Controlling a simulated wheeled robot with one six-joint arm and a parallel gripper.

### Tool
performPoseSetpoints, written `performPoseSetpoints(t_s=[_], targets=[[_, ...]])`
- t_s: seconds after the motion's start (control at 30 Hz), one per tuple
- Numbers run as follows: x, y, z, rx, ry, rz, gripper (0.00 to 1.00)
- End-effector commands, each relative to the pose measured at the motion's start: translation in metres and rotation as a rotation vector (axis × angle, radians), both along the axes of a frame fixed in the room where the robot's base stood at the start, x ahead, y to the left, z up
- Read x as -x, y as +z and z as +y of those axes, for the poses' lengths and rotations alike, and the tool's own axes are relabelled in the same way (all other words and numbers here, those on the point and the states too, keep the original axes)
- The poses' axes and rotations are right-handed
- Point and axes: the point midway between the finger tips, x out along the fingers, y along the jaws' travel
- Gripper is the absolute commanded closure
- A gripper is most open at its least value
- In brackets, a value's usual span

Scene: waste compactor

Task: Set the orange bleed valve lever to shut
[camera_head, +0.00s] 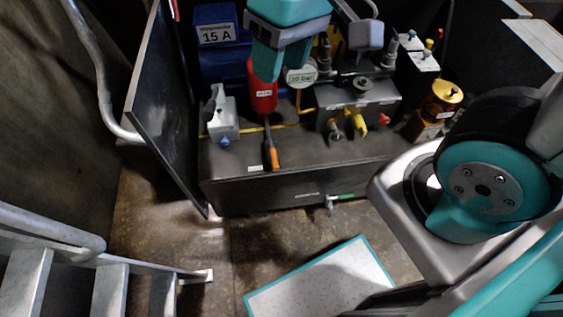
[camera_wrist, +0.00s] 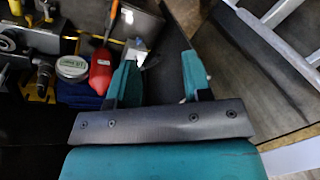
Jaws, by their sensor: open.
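The orange bleed valve lever (camera_head: 274,158) has an orange grip on a dark shaft. In the head view it slants from near the foot of a red cylinder (camera_head: 262,98) towards the front edge of the dark unit top. A small white label lies beside its grip. In the wrist view the orange lever (camera_wrist: 113,12) shows at the top edge, above the red cylinder (camera_wrist: 100,72). My gripper (camera_wrist: 160,58) has its teal fingers apart and empty. In the head view my gripper (camera_head: 267,68) hangs above and behind the lever, partly hiding the cylinder, and does not touch the lever.
A grey box (camera_head: 223,119) with a blue knob stands left of the lever. A dark open door panel (camera_head: 170,105) is farther left. Right are the 10 bar gauge (camera_head: 301,76) and a grey block (camera_head: 350,100) with yellow and red handles. A green-handled valve (camera_head: 340,198) projects from the front.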

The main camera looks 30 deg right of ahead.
Motion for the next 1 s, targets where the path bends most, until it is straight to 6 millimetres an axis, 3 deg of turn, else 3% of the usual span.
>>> performPoseSetpoints(t_s=[0.03, 0.1, 0.3, 0.4, 0.5, 0.63, 0.77, 1.0], targets=[[-0.019, -0.057, 0.0, 0.047, -0.065, 0.027, 0.55], [-0.046, -0.1, -0.001, 0.114, -0.172, 0.049, 0.55], [-0.104, -0.212, -0.004, 0.291, -0.443, 0.073, 0.55], [-0.122, -0.252, -0.005, 0.355, -0.541, 0.069, 0.55], [-0.133, -0.275, -0.006, 0.396, -0.605, 0.062, 0.55], [-0.139, -0.289, -0.007, 0.422, -0.644, 0.057, 0.55], [-0.139, -0.301, -0.01, 0.427, -0.652, 0.057, 0.55], [-0.135, -0.352, -0.02, 0.426, -0.65, 0.061, 0.55]])
